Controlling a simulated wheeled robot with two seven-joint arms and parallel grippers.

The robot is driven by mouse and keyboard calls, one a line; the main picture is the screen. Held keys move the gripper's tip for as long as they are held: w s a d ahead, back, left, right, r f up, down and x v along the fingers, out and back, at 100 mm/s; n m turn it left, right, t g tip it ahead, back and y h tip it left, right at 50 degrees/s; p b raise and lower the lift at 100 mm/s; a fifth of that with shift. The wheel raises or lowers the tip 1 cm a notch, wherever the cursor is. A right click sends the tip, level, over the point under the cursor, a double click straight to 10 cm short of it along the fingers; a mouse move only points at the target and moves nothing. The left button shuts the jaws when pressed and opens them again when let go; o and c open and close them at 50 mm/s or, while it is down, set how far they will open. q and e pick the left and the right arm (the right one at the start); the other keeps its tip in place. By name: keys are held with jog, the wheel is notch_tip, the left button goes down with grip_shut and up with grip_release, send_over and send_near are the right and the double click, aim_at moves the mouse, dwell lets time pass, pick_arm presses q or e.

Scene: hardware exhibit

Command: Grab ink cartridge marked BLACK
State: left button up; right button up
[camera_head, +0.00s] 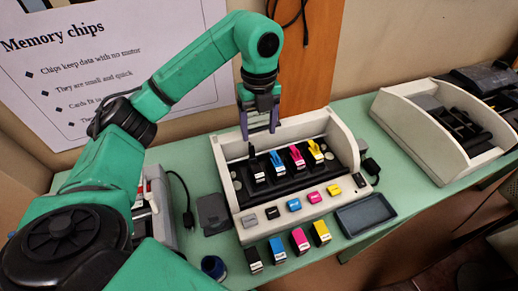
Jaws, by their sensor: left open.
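A black ink cartridge (257,172) with a white label stands in the leftmost slot of the cream printer's (236,192) dark carriage. Another black cartridge (253,261) with a white label stands on the table, leftmost in a row in front of the printer. The lettering on both labels is too small to read. My left gripper (259,131) points down, open and empty, above the printer's back part, higher in the picture than the slotted black cartridge and apart from it. My right gripper is out of view.
Cyan (277,163), magenta (297,158) and yellow (315,152) cartridges fill the other slots. Matching coloured cartridges (300,241) stand in the front row. A dark tray (365,215) lies at right, a dark blue round container (213,267) at front left. A second cream machine (411,132) stands farther right.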

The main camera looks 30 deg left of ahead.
aim_at(257, 170)
pick_arm(q)
jog(key=f, duration=0.1)
jog(key=s+f, duration=0.1)
jog(key=f, duration=0.1)
jog(key=s+d+f, duration=0.1)
jog(key=f, duration=0.1)
jog(key=shift+s+d+f+p, duration=0.1)
jog(key=shift+s+f+p, duration=0.15)
jog(key=shift+p, duration=0.1)
jog(key=f, duration=0.3)
jog(key=shift+w+a+p, duration=0.25)
jog(key=shift+w+p, duration=0.05)
jog(key=shift+w, duration=0.1)
jog(key=f, duration=0.1)
jog(key=f+p, duration=0.1)
jog(key=f, duration=0.1)
jog(key=f+p, duration=0.1)
jog(key=shift+s+f, duration=0.15)
jog(key=shift+s, duration=0.1)
jog(key=shift+f, duration=0.4)
jog(key=shift+w, duration=0.1)
jog(key=c, duration=1)
grip_shut()
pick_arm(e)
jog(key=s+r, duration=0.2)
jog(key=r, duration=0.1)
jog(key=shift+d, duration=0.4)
